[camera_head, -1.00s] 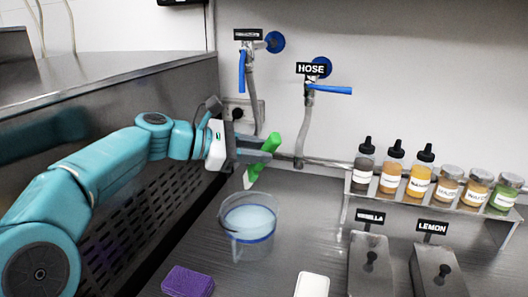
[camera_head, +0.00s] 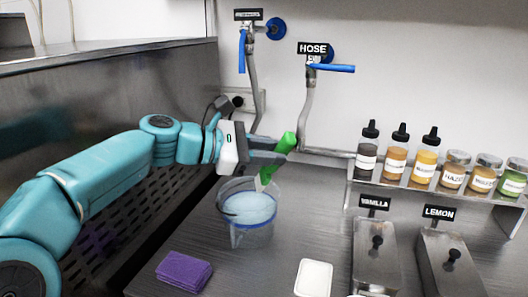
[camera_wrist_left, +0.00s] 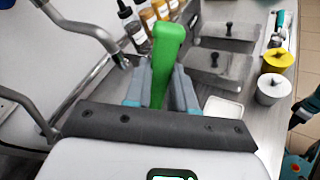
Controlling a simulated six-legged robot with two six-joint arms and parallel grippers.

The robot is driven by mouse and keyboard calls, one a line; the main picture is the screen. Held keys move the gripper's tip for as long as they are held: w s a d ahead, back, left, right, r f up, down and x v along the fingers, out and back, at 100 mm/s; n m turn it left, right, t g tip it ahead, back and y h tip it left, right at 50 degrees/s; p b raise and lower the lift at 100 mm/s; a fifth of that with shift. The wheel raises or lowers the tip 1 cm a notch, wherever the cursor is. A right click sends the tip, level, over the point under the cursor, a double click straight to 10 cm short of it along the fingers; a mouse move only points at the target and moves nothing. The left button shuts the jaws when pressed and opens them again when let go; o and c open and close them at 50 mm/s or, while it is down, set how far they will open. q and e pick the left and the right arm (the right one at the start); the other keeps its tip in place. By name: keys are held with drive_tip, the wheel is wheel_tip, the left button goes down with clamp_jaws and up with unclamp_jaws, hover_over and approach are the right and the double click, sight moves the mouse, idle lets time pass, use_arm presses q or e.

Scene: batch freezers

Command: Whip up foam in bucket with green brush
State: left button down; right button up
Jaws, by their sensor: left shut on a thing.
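The green brush (camera_head: 286,143) is held in my left gripper (camera_head: 270,155), whose fingers are shut on its handle. The brush is tilted, with its pale bristle end (camera_head: 262,182) pointing down at the far rim of the clear bucket (camera_head: 250,235). The bucket stands on the dark counter with pale blue liquid in it. I cannot tell whether the bristles touch the liquid. In the left wrist view the green handle (camera_wrist_left: 166,60) stands upright between the fingers. My right gripper does not show clearly in the head view; a piece of a teal arm shows at the wrist view's right edge.
A purple cloth (camera_head: 184,270) and a white tray (camera_head: 314,278) lie in front of the bucket. Vanilla (camera_head: 374,255) and lemon (camera_head: 450,268) metal containers stand right, below a shelf of bottles and jars (camera_head: 425,165). Hose taps (camera_head: 330,67) hang on the wall behind.

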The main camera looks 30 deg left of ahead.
sight(260, 181)
use_arm(q)
drive_tip(key=shift+w+a+f+b, duration=0.2)
drive_tip(key=shift+a+f+b, duration=0.55)
drive_tip(key=shift+f, duration=0.75)
drive_tip(key=shift+w+a+f+b, duration=0.15)
drive_tip(key=shift+a+f+b, duration=0.55)
drive_tip(key=shift+f, duration=0.75)
drive_tip(key=shift+w+a+f+b, duration=0.2)
drive_tip(key=shift+a+f+b, duration=0.55)
drive_tip(key=shift+f, duration=0.75)
drive_tip(key=shift+d, duration=0.2)
drive_tip(key=shift+w, duration=0.1)
